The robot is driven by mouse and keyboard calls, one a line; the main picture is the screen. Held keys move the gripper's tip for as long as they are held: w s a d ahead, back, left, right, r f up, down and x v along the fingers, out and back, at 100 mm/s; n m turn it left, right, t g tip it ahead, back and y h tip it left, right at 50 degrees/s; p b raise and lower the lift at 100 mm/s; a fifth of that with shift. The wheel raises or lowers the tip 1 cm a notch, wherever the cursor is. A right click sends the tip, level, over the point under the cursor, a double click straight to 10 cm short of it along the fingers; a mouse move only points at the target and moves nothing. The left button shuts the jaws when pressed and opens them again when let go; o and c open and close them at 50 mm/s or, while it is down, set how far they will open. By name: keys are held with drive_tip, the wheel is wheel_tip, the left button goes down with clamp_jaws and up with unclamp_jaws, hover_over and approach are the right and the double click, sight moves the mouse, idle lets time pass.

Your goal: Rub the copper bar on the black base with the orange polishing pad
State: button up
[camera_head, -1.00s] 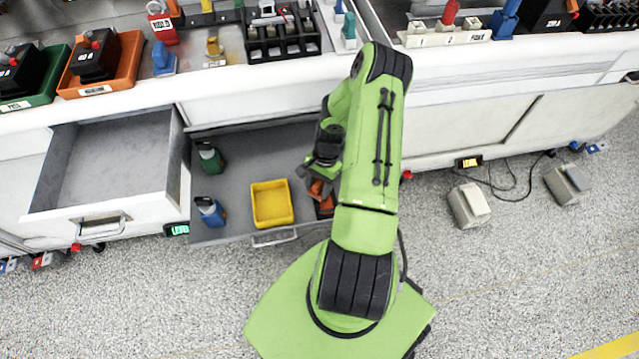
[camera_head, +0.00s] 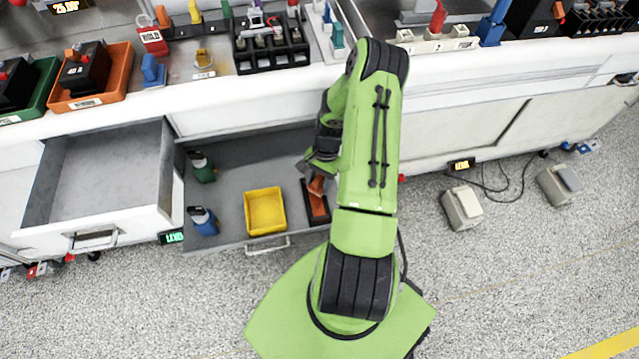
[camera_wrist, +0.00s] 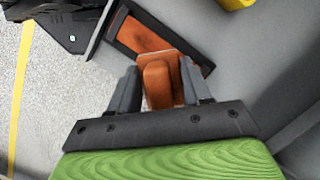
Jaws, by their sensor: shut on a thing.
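My gripper (camera_wrist: 160,88) is shut on the orange polishing pad (camera_wrist: 158,84), with a finger on each side of it. The copper bar (camera_wrist: 140,36) is a flat orange-brown strip on a black base (camera_wrist: 122,27) in the open drawer. In the head view, the black base (camera_head: 309,191) lies at the drawer's right, partly beside my arm, and the pad (camera_head: 316,185) is over its back part. The pad covers one end of the bar in the wrist view. I cannot tell if it touches the bar.
A yellow bin (camera_head: 265,212) stands left of the base in the same drawer (camera_head: 235,165). Another open drawer (camera_head: 105,165) at the left is empty.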

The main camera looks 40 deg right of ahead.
sight(318, 180)
drive_tip(key=shift+d+r+p, duration=0.1)
drive_tip(key=shift+r+p, duration=1.5)
drive_tip(key=shift+r, duration=0.95)
